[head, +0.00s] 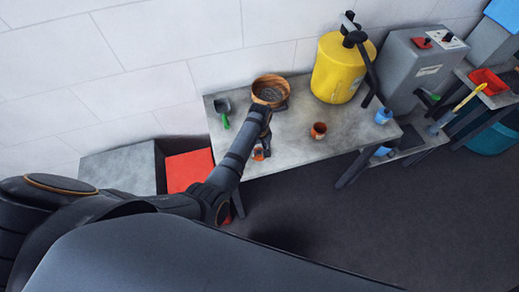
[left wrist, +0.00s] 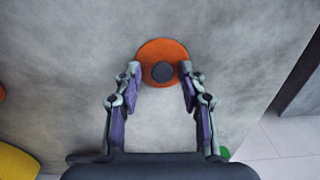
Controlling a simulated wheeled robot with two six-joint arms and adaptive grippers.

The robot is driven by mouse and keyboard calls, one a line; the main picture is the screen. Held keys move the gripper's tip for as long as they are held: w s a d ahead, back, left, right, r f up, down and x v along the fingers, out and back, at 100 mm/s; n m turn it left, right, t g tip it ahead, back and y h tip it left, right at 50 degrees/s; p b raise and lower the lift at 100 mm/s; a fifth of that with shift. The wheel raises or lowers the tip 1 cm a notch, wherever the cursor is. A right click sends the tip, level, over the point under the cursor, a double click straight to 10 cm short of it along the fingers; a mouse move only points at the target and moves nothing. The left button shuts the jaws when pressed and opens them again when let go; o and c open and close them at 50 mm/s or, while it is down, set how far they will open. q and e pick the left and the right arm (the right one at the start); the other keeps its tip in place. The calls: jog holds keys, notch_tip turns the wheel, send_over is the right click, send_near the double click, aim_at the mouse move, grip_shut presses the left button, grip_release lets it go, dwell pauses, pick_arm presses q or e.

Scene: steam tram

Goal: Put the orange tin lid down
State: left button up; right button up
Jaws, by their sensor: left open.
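The orange tin lid (left wrist: 162,54) is a round orange disc with a dark knob in the middle. In the left wrist view it appears flat on the grey tabletop (left wrist: 60,70). My left gripper (left wrist: 161,72) is open, one finger on each side of the knob, with the fingertips over the lid's near edge. I cannot tell whether they touch it. In the head view the lid (head: 258,154) shows only as a bit of orange at the front of the grey table (head: 291,151), mostly hidden by my left gripper (head: 259,148). My right gripper is out of view.
A brown bowl (head: 270,90) stands behind my left wrist, with a green-handled scoop (head: 224,118) to its left. A small orange-brown pot (head: 319,130), a yellow tank (head: 338,68) and a blue bottle (head: 383,116) stand to the right. Bare tabletop surrounds the lid.

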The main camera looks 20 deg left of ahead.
aim_at(259, 151)
pick_arm(q)
notch_tip(259, 151, up, 12)
jog(key=p, duration=0.9)
jog(key=shift+r, duration=0.1)
jog(key=shift+a, duration=0.1)
